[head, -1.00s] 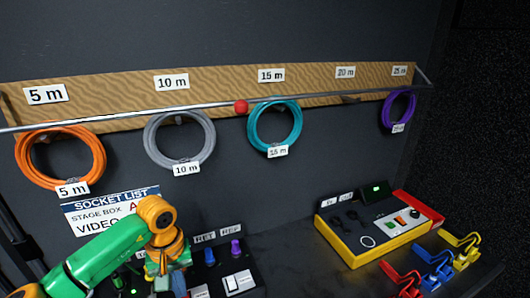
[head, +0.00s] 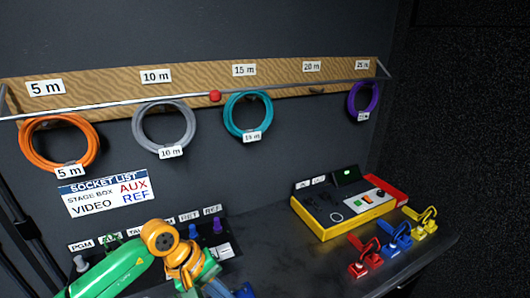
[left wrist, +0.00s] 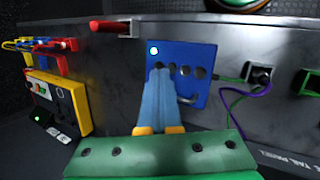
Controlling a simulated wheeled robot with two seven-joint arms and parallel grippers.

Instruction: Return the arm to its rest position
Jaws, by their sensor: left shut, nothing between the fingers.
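My left arm (head: 160,240), green and orange, comes in from the lower left of the head view and bends down at the bottom edge. Its gripper (head: 218,290) is only partly in the picture there, cut off by the lower edge. In the left wrist view the blue fingers of my left gripper (left wrist: 163,75) are together with nothing between them. They show in front of a blue panel (left wrist: 203,58) with several round holes and a lit spot; I cannot tell whether they touch it. My right gripper is in neither view.
Orange (head: 27,143), grey (head: 139,128), teal (head: 230,118) and purple (head: 351,101) cable coils hang from a rail. A yellow-sided box (head: 350,225) and red, blue and yellow clamps (head: 366,262) stand on the dark counter (head: 290,265). A labelled socket row (head: 205,213) lies behind my arm.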

